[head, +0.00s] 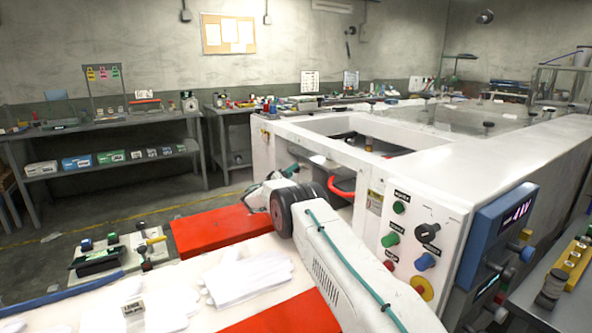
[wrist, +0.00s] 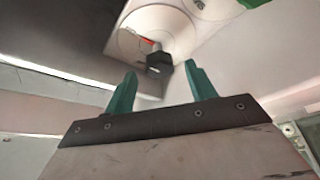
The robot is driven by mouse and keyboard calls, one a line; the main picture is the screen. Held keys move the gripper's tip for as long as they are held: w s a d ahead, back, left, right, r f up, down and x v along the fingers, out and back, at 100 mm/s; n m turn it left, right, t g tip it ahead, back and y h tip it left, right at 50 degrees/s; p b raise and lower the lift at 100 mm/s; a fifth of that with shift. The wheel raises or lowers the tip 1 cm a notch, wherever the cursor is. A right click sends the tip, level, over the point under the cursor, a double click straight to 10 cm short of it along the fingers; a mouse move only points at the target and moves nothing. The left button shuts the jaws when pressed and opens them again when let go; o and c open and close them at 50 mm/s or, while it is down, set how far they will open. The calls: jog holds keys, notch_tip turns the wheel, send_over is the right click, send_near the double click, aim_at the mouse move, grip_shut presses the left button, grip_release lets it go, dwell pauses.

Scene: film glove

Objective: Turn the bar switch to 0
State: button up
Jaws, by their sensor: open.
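In the wrist view a round pale dial plate (wrist: 140,30) carries a dark bar-shaped knob (wrist: 159,61) with a red mark beside it, which looks like the bar switch. My gripper (wrist: 160,70) is open, with its two teal fingers apart. In that picture the knob shows between and just beyond the fingertips; I cannot tell if they touch. The dial's markings are too blurred to read. In the head view my gripper (head: 288,171) is small at the near-left end of the white machine, and the switch is hidden there.
The white machine (head: 510,160) fills the right. Its end panel has a black knob (head: 427,232), several coloured buttons and a blue display box (head: 500,235). A red curved handle (head: 341,189) is close to my arm. White gloves (head: 245,278) lie on the near table.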

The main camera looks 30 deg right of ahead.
jog(key=shift+x, duration=1.85)
jog(key=c, duration=1)
jog(key=shift+o, duration=0.2)
